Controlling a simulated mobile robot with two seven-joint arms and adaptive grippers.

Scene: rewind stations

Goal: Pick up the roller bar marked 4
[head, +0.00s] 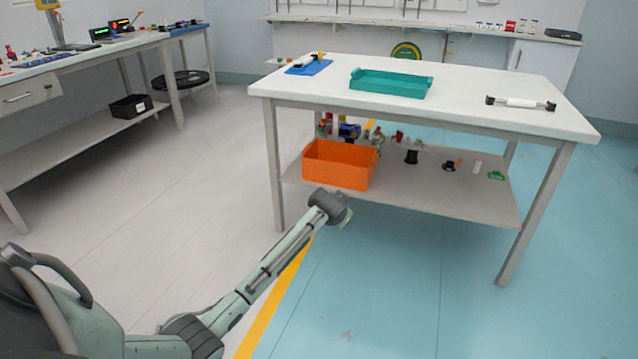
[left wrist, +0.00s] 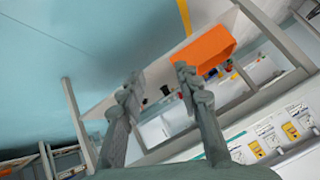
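A short bar with a white middle and black ends (head: 521,103) lies on the right side of the white table (head: 460,109). Another white bar-like thing with yellow and dark ends (head: 306,60) lies on a blue mat (head: 309,68) at the table's left end. I cannot read a 4 on either one. My left gripper (head: 344,219) is low in front of the table, apart from both bars. In the left wrist view its two fingers (left wrist: 160,79) are spread with nothing between them. My right gripper is out of view.
A teal tray (head: 391,91) stands on the tabletop. An orange bin (head: 336,176) and several small items sit on the lower shelf (head: 430,195), close behind my left gripper. A workbench (head: 85,60) runs along the left. The floor on both sides of the yellow line (head: 277,295) is clear.

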